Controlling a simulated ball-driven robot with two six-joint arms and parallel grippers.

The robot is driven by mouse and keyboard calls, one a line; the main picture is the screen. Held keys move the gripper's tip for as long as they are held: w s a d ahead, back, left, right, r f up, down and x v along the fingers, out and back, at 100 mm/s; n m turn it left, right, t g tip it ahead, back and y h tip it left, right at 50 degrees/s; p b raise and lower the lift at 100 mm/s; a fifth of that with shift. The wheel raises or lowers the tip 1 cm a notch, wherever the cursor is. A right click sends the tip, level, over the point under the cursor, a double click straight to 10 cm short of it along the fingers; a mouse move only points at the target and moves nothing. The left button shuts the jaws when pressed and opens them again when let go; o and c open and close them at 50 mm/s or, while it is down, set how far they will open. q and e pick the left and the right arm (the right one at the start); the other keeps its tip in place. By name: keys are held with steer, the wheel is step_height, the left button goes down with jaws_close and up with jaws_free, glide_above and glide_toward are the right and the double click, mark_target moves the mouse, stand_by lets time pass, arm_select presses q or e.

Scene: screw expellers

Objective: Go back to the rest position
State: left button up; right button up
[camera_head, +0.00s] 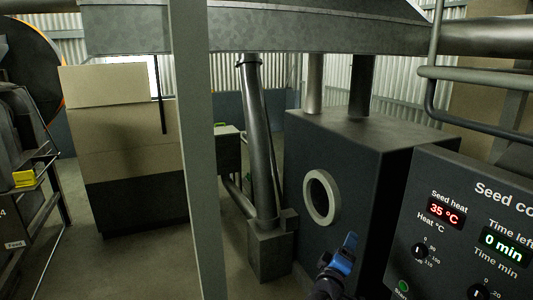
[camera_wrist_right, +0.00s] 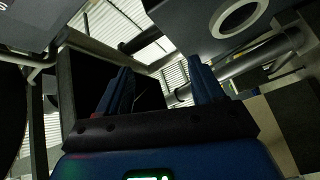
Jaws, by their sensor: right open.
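My right gripper (camera_head: 345,252) shows in the head view at the lower middle right, with its blue fingers pointing up. It is in front of the dark machine box, left of the control panel. In the right wrist view its two blue fingers (camera_wrist_right: 162,82) stand apart with nothing between them. My left gripper is not in view.
The control panel (camera_head: 455,190), showing 35 °C and 0 min, stands close on the right. The dark box (camera_head: 345,150) has a round pale ring (camera_head: 321,197). A grey post (camera_head: 196,170) stands at centre left. A beige and black cabinet (camera_head: 120,140) is further left.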

steer(key=s+a+f+t+y, duration=0.2)
steer(key=s+a+f+y, duration=0.1)
steer(key=s+f+y, duration=0.3)
steer(key=s+a+f+t+y, duration=0.25)
steer(key=s+y, duration=0.25)
steer(key=s, duration=0.3)
steer(key=s+d+f+m+g, duration=0.1)
steer(key=s+f+m, duration=0.1)
steer(key=s, duration=0.6)
steer(key=s+d+f+m+g+h+b, duration=0.1)
steer(key=s+d+f+m, duration=0.1)
steer(key=s, duration=0.7)
steer(key=s+d+f+m+g, duration=0.1)
steer(key=s+d+f+m, duration=0.1)
steer(key=s, duration=0.6)
step_height(320, 180, down, 2)
steer(key=shift+s+d+f+m+h+b, duration=0.15)
steer(key=shift+m+h+b, duration=0.25)
steer(key=shift+m, duration=0.4)
